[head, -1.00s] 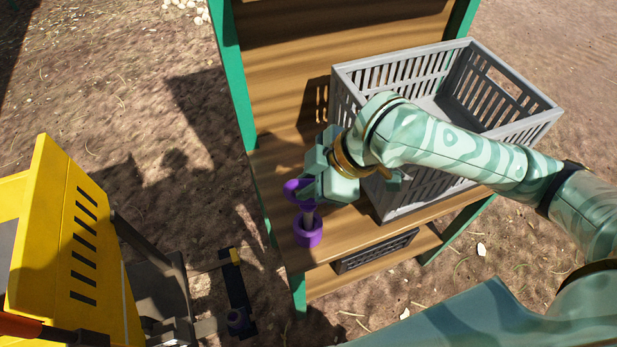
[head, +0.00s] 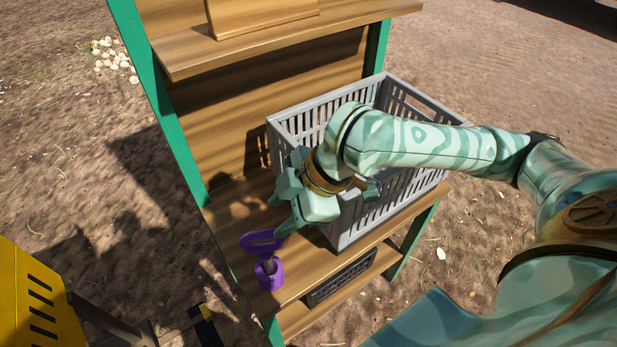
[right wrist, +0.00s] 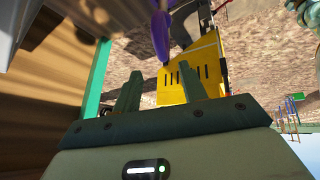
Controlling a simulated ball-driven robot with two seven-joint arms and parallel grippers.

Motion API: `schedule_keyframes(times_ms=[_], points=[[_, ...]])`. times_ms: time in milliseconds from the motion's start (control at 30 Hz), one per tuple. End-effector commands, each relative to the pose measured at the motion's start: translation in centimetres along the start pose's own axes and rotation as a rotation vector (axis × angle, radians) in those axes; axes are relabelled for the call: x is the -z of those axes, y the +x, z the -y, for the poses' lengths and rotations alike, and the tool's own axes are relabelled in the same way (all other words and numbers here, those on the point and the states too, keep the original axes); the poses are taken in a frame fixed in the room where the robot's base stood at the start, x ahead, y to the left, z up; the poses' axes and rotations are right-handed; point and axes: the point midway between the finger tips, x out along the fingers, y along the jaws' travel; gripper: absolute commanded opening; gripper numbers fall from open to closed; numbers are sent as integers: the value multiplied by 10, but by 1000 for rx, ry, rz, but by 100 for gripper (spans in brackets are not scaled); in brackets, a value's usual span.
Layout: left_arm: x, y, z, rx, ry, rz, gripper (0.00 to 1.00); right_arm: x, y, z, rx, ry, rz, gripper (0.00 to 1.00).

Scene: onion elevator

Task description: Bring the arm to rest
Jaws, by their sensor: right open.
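My right gripper (head: 280,214) is open and empty above the wooden shelf, in front of the grey crate, with its fingers pointing left. Its two fingers also show in the right wrist view (right wrist: 158,88), with nothing between them. A purple-handled tool (head: 262,243) stands upright in a purple holder (head: 269,275) just below the fingertips. The lower fingertip overlaps the handle's edge in the head view; I cannot tell if they touch. Part of a purple thing also shows near the top of the right wrist view (right wrist: 160,32). My left gripper is not in view.
The grey slatted crate (head: 397,205) stands on the wooden shelf (head: 232,212) behind my right forearm. A dark crate (head: 342,277) is on the lower shelf. Green posts (head: 172,125) frame the rack. A yellow machine (head: 32,305) stands at lower left. Open dirt lies around.

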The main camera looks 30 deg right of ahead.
Motion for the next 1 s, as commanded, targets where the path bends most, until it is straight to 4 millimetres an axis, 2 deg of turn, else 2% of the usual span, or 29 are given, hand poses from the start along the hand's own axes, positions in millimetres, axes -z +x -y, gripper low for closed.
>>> schedule_keyframes(times_ms=[33,100,300,467,800,900,1000], points=[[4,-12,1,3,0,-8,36,3,-20,-2,-8,-3,2,42],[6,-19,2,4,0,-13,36,2,-37,-1,-6,-3,2,42],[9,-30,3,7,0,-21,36,1,-70,-1,-2,-1,1,42],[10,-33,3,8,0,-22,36,0,-79,0,0,-1,0,42],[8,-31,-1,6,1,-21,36,-5,-82,1,3,0,6,42],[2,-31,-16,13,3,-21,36,-22,-93,6,4,0,8,42],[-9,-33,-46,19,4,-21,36,-50,-112,16,1,0,1,42]])
